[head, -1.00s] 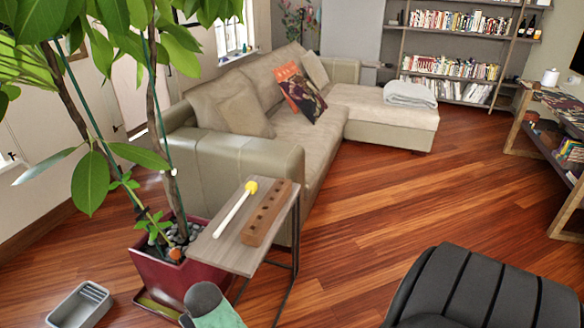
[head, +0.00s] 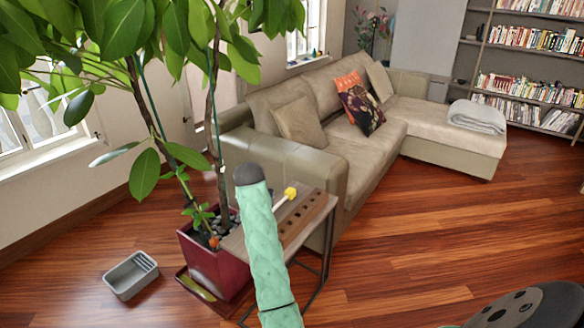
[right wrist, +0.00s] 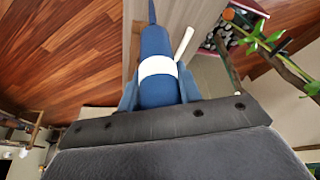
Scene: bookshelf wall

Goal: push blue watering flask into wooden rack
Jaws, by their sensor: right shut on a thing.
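The wooden rack (head: 303,220), a brown bar with a row of holes, lies on the small side table beside the plant. A white stick with a yellow tip (head: 290,193) lies next to it, partly hidden. In the right wrist view my right gripper (right wrist: 158,95) is shut on the blue watering flask (right wrist: 156,45), which has a white band and a thin end pointing away. A white stick also shows just right of the flask. The flask is not visible in the head view. A mint green, grey-tipped shape covers part of the table there. My left gripper is not in view.
A red plant pot (head: 215,265) with a leafy plant stands left of the side table (head: 235,245). A grey tray (head: 131,275) lies on the floor. A beige sofa (head: 300,165) stands behind. The wooden floor at right is mostly clear.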

